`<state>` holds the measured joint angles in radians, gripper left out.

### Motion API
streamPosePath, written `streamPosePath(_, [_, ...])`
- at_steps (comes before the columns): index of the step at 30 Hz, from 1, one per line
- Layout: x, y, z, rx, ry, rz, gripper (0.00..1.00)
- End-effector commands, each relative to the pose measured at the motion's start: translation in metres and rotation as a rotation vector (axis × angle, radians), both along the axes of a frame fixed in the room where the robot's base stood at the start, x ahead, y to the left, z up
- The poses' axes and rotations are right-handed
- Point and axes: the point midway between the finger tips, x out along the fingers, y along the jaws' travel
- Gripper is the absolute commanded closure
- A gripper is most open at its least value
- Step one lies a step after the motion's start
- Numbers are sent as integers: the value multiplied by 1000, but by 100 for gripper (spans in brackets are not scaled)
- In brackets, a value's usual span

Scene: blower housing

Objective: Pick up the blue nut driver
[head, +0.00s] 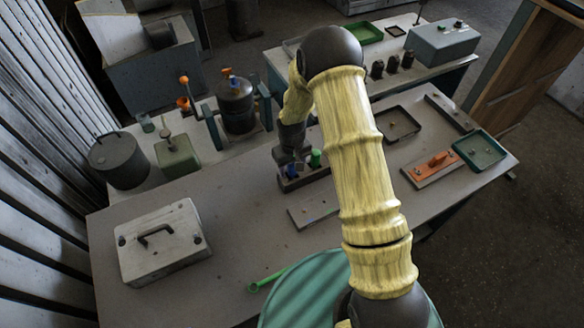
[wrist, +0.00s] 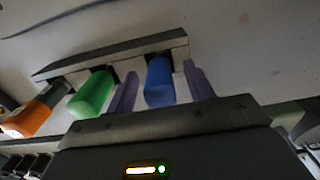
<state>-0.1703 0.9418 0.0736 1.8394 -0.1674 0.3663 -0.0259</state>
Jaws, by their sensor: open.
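The blue nut driver (wrist: 160,84) stands in a dark holder (wrist: 110,56), with its blue handle showing and its lower part hidden by the holder. In the wrist view my gripper (wrist: 160,72) is open, with one purple finger on each side of the blue handle. A gap shows on both sides; I cannot tell whether either finger touches it.
A green-handled tool (wrist: 92,94) stands close beside one finger, and an orange-handled one (wrist: 36,112) is farther left. A grey plate (head: 313,210) lies in front of the holder. A lidded box with a handle (head: 162,243) sits at the left. A green tool (head: 268,281) lies near the front edge.

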Motion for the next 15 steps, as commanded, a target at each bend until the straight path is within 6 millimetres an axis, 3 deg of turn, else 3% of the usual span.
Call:
streamPosePath(11, [0, 0, 0, 0, 0, 0, 47])
streamPosePath(15, [0, 0, 0, 0, 0, 0, 73])
